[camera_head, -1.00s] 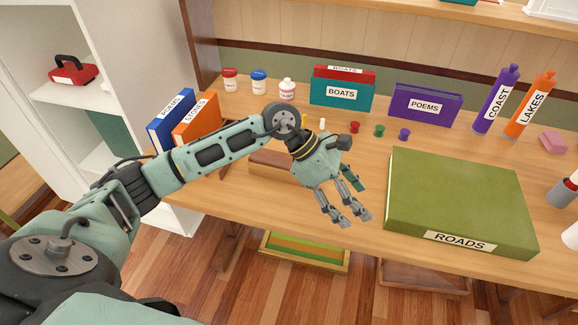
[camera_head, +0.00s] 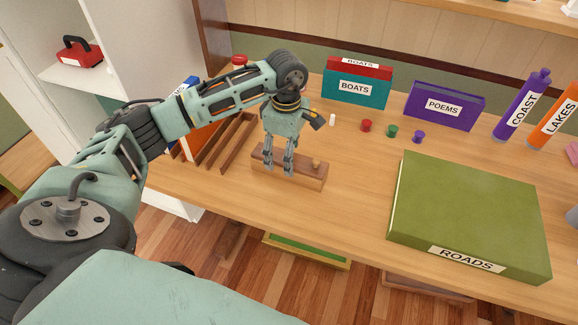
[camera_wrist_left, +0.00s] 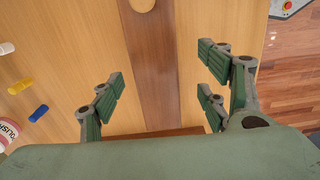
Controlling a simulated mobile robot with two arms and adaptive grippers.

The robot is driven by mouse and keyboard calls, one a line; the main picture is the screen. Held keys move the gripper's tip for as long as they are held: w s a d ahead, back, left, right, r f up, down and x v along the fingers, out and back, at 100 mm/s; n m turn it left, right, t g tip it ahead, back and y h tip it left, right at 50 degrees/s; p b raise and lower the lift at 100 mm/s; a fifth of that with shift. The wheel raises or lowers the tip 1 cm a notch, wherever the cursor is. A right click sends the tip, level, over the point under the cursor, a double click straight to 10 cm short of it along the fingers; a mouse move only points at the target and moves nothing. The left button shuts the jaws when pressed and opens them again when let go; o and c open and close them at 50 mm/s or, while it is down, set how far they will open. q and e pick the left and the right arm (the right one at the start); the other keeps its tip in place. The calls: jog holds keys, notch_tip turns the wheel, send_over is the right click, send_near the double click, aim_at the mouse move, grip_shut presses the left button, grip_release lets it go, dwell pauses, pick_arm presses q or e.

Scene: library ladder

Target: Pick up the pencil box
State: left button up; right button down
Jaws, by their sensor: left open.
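The pencil box is a long brown wooden box (camera_head: 307,180) with a small round knob on its top, lying near the table's front edge. My left gripper (camera_head: 277,169) points down at it, open, its fingers covering the box's middle in the head view. In the left wrist view the box top shows as a dark brown strip (camera_wrist_left: 153,60), with the knob at the upper edge. The open fingers (camera_wrist_left: 160,92) stand to either side of this strip, apart from it. I cannot tell their exact height. My right gripper is not in view.
A wooden slatted rack (camera_head: 228,143) stands just left of the box. A large green ROADS box (camera_head: 465,210) lies to the right, with clear tabletop between. Small spools, including a red one (camera_head: 367,125), and the BOATS box (camera_head: 355,90) are behind.

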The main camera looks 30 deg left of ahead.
aim_at(298, 179)
pick_arm(q)
jog(key=f, duration=0.3)
jog(key=shift+w, duration=0.3)
jog(key=shift+d+f, duration=0.1)
jog(key=shift+f, duration=0.3)
jog(key=shift+c, duration=0.7)
jog(key=c, duration=1)
jog(key=shift+c, duration=1.3)
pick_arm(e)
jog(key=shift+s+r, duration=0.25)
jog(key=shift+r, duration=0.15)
